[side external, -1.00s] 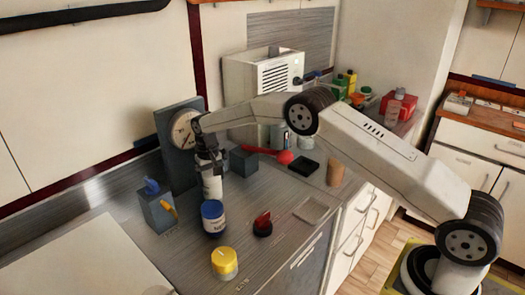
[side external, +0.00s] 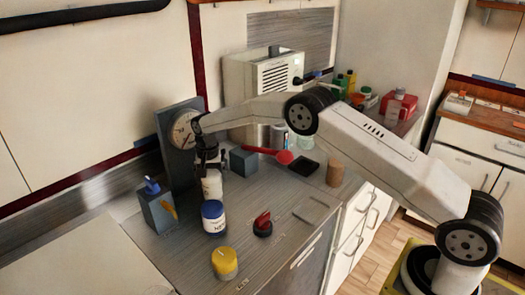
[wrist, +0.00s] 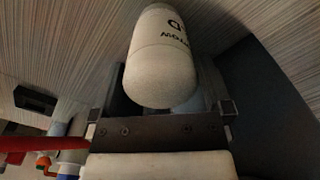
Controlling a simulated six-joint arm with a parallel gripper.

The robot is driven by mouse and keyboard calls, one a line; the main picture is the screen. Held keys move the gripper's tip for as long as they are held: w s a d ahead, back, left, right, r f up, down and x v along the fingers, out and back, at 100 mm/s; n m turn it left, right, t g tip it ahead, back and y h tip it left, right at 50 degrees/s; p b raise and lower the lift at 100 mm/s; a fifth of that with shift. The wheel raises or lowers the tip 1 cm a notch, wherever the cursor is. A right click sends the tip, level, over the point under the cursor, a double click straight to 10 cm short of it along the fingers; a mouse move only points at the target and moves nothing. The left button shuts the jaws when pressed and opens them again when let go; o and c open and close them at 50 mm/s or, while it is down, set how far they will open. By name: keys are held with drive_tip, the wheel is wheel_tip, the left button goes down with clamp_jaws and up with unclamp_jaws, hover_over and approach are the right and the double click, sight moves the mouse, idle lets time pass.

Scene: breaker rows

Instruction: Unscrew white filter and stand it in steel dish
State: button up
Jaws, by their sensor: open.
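The white filter (side external: 212,186) is a pale cylinder below my gripper (side external: 211,166), in front of the grey panel with a round dial. In the wrist view the filter (wrist: 165,62) shows dark lettering and a rounded end, and lies between and beyond the open fingers of my gripper (wrist: 162,112). Whether the fingers touch it cannot be told. What the filter is fixed to is hidden. I cannot make out a steel dish for certain; a thin square outline (side external: 315,211) lies flat on the counter at the right.
A blue-lidded white jar (side external: 213,217) stands close in front of the filter. A yellow-lidded jar (side external: 225,263) and a red-topped black item (side external: 262,224) are nearer. A grey block with a blue top (side external: 157,208) stands left, a dark grey box (side external: 243,161) right.

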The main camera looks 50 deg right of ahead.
sight(210, 172)
drive_tip(key=m, duration=0.6)
drive_tip(key=shift+m, duration=3.5)
drive_tip(key=c, duration=1)
drive_tip(key=shift+n, duration=2.1)
drive_tip(key=shift+r, duration=0.9)
drive_tip(key=shift+r, duration=0.35)
drive_tip(key=shift+r, duration=0.35)
